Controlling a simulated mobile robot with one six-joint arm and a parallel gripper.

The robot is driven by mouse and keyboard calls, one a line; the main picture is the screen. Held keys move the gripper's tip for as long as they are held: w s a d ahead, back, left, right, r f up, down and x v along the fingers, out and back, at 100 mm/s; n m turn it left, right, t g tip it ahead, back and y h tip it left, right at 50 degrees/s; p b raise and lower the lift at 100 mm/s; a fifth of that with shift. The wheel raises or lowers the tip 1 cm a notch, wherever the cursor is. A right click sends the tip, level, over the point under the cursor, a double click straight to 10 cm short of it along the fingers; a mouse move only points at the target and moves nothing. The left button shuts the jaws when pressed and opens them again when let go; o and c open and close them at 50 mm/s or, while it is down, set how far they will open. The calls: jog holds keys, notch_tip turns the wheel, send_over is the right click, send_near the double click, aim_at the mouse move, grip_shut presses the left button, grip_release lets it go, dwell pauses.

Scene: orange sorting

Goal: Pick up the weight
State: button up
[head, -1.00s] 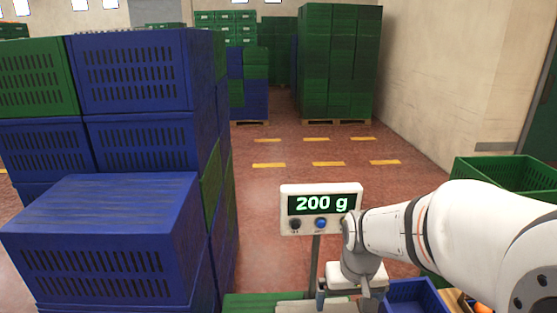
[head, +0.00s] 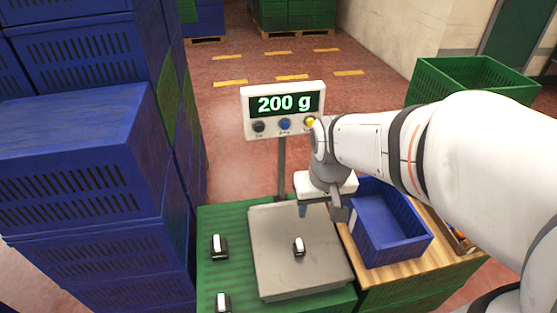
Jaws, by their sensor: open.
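A small dark weight with a white top (head: 299,247) stands on the grey scale plate (head: 275,280). Two similar weights, one at the left (head: 219,247) and one lower down (head: 223,302), stand on the green surface beside the plate. The scale display (head: 284,106) reads 200 g. My gripper (head: 318,212) is open and empty, above the back right part of the plate, up and to the right of the weight on it. My arm comes in from the right.
A blue crate (head: 412,245) sits on a wooden board (head: 440,262) right of the scale. A green crate (head: 475,68) stands behind it. Stacked blue crates (head: 75,150) rise close on the left. The display post (head: 282,170) stands behind the plate.

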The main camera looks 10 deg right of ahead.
aim_at(300, 243)
jog(key=shift+g, duration=0.9)
jog(key=w+f+b, duration=0.2)
jog(key=w+f, duration=0.1)
jog(key=f, duration=0.4)
jog(key=w+f+b, duration=0.3)
jog(key=f, duration=0.5)
jog(key=w+f+b, duration=0.2)
jog(key=w+f, duration=0.1)
jog(key=f, duration=0.4)
jog(key=shift+w+a+f, duration=0.2)
jog(key=shift+w+a, duration=0.05)
jog(key=shift+w, duration=0.1)
jog(key=shift+c, duration=1.1)
jog(key=f, duration=0.2)
jog(key=f+b, duration=0.1)
jog(key=f, duration=0.2)
jog(key=w+f, duration=0.1)
jog(key=f, duration=0.2)
jog(key=shift+d+b, duration=0.15)
jog(key=shift+b, duration=0.25)
jog(key=shift+c, duration=0.3)
grip_shut()
